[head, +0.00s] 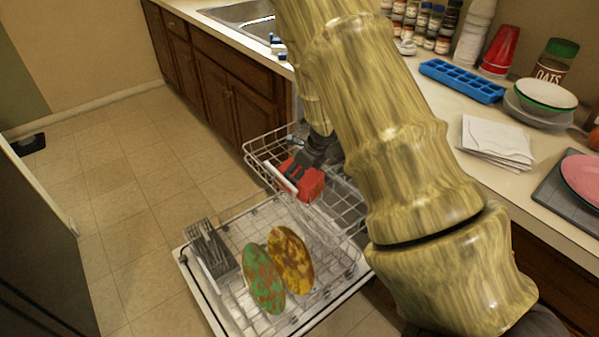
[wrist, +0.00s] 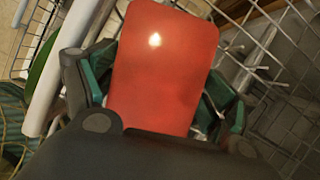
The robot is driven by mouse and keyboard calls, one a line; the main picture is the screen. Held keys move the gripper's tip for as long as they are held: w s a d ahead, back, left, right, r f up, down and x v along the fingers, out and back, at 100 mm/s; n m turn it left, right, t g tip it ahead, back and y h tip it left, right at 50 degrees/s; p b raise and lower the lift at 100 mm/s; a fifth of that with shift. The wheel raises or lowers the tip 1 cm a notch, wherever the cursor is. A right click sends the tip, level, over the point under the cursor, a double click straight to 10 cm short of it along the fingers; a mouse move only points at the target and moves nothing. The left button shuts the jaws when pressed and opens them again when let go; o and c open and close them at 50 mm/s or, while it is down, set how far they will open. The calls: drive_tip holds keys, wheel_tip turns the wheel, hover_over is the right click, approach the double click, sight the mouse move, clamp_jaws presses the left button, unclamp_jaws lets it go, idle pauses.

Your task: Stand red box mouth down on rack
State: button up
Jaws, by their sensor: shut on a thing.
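The red box (head: 307,184) is at the upper rack (head: 262,150) of the open dishwasher, below my arm. In the wrist view the red box (wrist: 165,65) fills the middle, with a smooth, closed-looking red face toward the camera. My gripper (wrist: 160,105) is shut on the red box, with a green-lined finger at each side. In the head view my gripper (head: 318,150) comes down onto the box from above. The box's mouth is not visible. I cannot tell whether the box touches the rack wires.
The lower rack (head: 235,215) holds a green patterned plate (head: 263,279), a yellow-brown plate (head: 290,260) and a grey cutlery basket (head: 211,247). The counter holds a blue ice tray (head: 461,80), napkins (head: 496,142), a red cup (head: 501,50) and a bowl (head: 545,95).

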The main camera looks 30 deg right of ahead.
drive_tip(key=o, duration=0.9)
drive_tip(key=v, duration=1.2)
drive_tip(key=shift+d, duration=0.1)
drive_tip(key=shift+w, duration=0.1)
